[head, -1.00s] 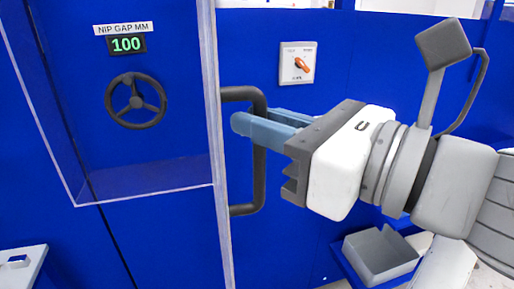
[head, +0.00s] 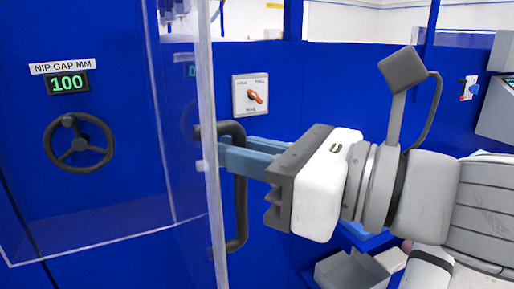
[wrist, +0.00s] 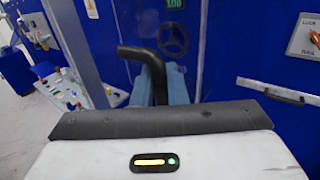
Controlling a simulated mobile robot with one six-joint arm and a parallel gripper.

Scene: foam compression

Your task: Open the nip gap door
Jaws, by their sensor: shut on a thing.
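The nip gap door is a clear panel (head: 110,210) with a pale edge, standing in front of the blue machine face in the head view. Its black bar handle (head: 240,200) is upright on the door's right edge. My gripper (head: 228,150) comes from the right and its blue-grey fingers are shut on the upper part of the handle. In the wrist view the handle (wrist: 150,70) rises between the fingers and bends left at its top. The fingertips are partly hidden behind the handle and door edge.
A rotary switch with an orange knob (head: 255,97) is on the blue wall right of the handle. A grey open bin (head: 350,272) stands low beneath my arm. A grey box (head: 497,105) is at the far right.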

